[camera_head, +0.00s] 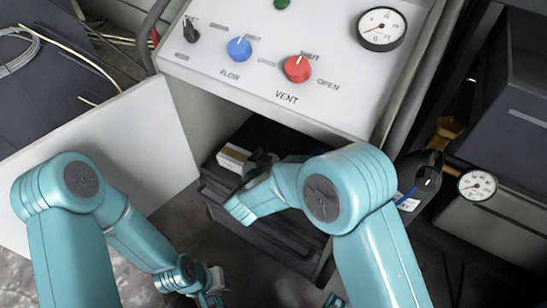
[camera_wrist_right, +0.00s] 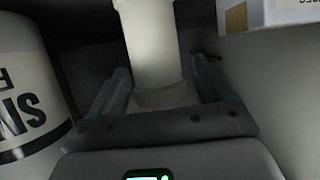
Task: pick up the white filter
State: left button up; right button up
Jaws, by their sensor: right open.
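In the right wrist view a plain white cylinder, which looks like the white filter (camera_wrist_right: 150,45), stands between the fingers of my right gripper (camera_wrist_right: 160,78). The fingers are open, one on each side of it, and I cannot tell whether they touch it. In the head view my right arm reaches into the dark drawer below the panel, and the right gripper (camera_head: 258,164) is mostly hidden by the arm. The filter cannot be made out there. My left gripper (camera_head: 212,282) is low at the bottom, small and partly hidden, so its opening is unclear.
A large white cylinder with black letters (camera_wrist_right: 25,100) stands close left in the wrist view. A white box with a tan patch (camera_wrist_right: 270,14) is at upper right; it also shows in the head view (camera_head: 235,158). The control panel (camera_head: 210,70) overhangs the dark drawer (camera_head: 285,235).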

jog(key=shift+w+f, duration=0.1)
jog(key=shift+w, duration=0.15)
pick_arm(q)
jog(key=shift+w+d+f, duration=0.1)
jog(key=shift+w+d, duration=0.1)
jog(key=shift+w, duration=0.15)
pick_arm(e)
jog(key=shift+s, duration=0.1)
jog(key=c, duration=1.1)
pick_arm(q)
jog(key=shift+s, duration=0.1)
pick_arm(e)
jog(key=shift+o, duration=0.2)
pick_arm(q)
jog(key=shift+s+a, duration=0.15)
pick_arm(e)
jog(key=shift+s, duration=0.1)
